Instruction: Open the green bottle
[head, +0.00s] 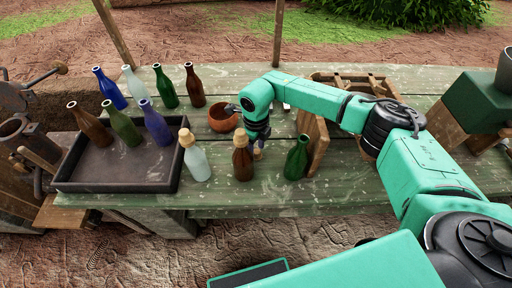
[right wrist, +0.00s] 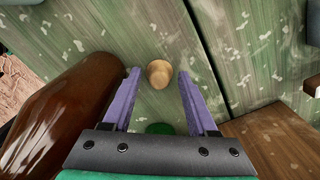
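A green bottle (head: 297,158) stands upright near the table's front edge, just right of my right gripper. No stopper shows in its mouth. My right gripper (head: 258,146) points down between this bottle and a brown bottle with a tan stopper (head: 242,158). In the right wrist view its two purple fingers (right wrist: 158,98) are apart, with a tan stopper (right wrist: 158,73) beyond and between their tips, touching neither. Whether it rests on the table is unclear. A green round patch (right wrist: 160,128) shows by the palm, mostly hidden. My left gripper is not in view.
A dark tray (head: 115,187) with several bottles stands at the left. A stoppered pale bottle (head: 196,160) stands beside it. Behind are more bottles and a clay bowl (head: 222,119). A wooden crate (head: 314,140) stands right of the green bottle. The front strip of table is clear.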

